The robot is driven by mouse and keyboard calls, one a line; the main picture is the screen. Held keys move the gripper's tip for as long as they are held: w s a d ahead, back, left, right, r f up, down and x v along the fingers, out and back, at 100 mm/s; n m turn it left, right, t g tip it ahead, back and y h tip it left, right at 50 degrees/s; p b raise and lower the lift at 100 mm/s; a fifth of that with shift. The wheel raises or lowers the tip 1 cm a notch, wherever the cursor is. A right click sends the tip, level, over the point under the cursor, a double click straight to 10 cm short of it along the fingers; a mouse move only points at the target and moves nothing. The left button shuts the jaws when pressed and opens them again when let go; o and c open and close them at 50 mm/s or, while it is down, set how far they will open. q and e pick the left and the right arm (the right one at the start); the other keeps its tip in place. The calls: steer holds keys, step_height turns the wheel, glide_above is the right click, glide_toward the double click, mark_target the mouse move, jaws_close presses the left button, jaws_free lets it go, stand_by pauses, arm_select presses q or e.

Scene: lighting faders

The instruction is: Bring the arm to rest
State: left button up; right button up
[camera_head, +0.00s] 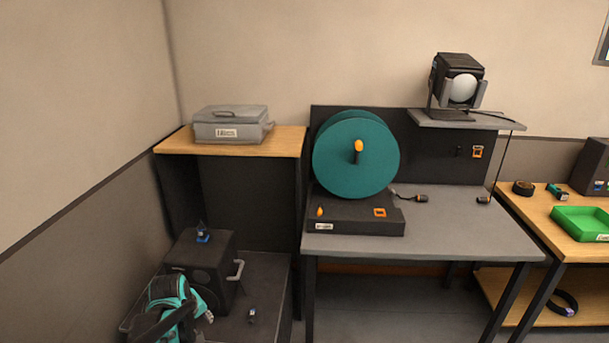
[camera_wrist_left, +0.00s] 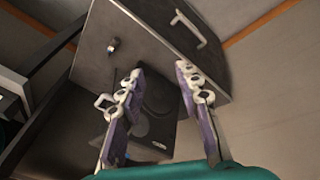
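My left arm shows at the lower left of the head view, with its teal and black left gripper (camera_head: 209,317) low beside a dark box (camera_head: 205,262). In the left wrist view the two fingers of the left gripper (camera_wrist_left: 160,72) are spread apart, with nothing held between them. I cannot tell whether the fingers touch anything. My right arm and gripper are not in view.
A small dark item (camera_head: 252,315) lies on the low dark platform (camera_head: 262,275) right of the gripper. A wooden shelf (camera_head: 285,140) holds a grey case (camera_head: 231,124). A grey table (camera_head: 450,222) carries a large teal reel (camera_head: 340,165). A green tray (camera_head: 582,223) sits at right.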

arm_select(q)
steer(key=s+d+r+m+t, duration=0.1)
steer(key=s+d+r+m, duration=0.3)
steer(key=s, duration=0.5)
steer(key=s+d+r+m+t, duration=0.2)
steer(key=s+d+r+m, duration=0.2)
steer(key=s, duration=0.6)
steer(key=d+m, duration=0.1)
steer(key=d, duration=0.1)
steer(key=shift+d+m, duration=0.3)
